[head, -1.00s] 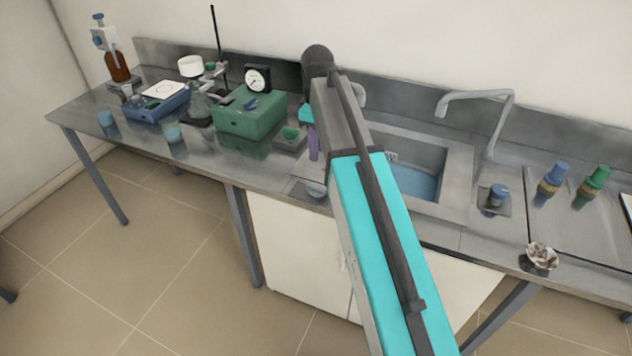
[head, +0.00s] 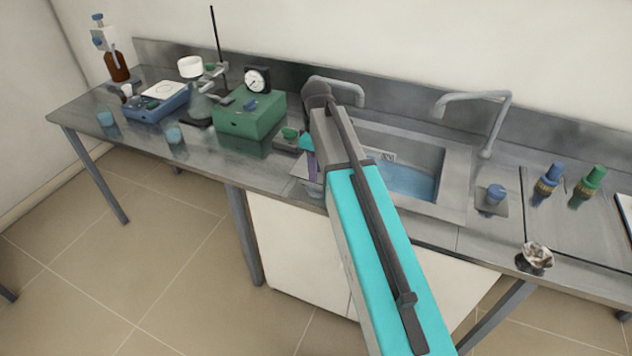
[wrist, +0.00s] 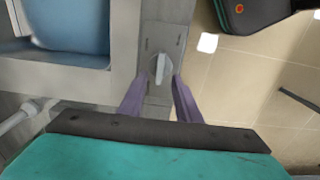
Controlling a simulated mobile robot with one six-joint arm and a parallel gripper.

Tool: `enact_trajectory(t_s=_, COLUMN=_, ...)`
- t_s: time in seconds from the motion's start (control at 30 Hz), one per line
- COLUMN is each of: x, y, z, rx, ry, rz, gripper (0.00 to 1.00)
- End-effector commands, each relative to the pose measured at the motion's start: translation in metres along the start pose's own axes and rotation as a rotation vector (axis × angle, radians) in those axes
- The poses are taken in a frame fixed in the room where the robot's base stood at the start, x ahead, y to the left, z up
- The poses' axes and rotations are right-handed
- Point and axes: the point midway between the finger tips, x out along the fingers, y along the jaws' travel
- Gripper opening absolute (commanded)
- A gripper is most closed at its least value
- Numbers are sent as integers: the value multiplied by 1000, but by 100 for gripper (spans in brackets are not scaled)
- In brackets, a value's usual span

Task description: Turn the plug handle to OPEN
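The plug handle (wrist: 162,69) is a pale, narrow grip on a small grey plate (wrist: 164,35) beside the sink, in the wrist view. It points nearly straight up and down in that picture. Faint marks show on the plate, but I cannot read them. My gripper (wrist: 157,80) is open, its two purple fingers on either side of the handle's lower end; I cannot tell whether they touch it. In the head view my gripper (head: 313,170) is low over the bench's front edge, left of the sink, and largely hides the handle.
The sink basin (head: 412,182) with blue water lies right of my gripper, with a grey tap (head: 470,97) behind. A green box (head: 250,118) with a dial gauge (head: 257,80) stands to the left.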

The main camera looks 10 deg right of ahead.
Motion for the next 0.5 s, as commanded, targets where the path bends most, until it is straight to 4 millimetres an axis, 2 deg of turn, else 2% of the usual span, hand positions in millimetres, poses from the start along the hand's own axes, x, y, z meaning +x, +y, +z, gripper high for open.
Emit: enact_trajectory(t_s=0.5, x=49, y=-1, z=0, rx=-1, ry=-1, rz=-1, gripper=30)
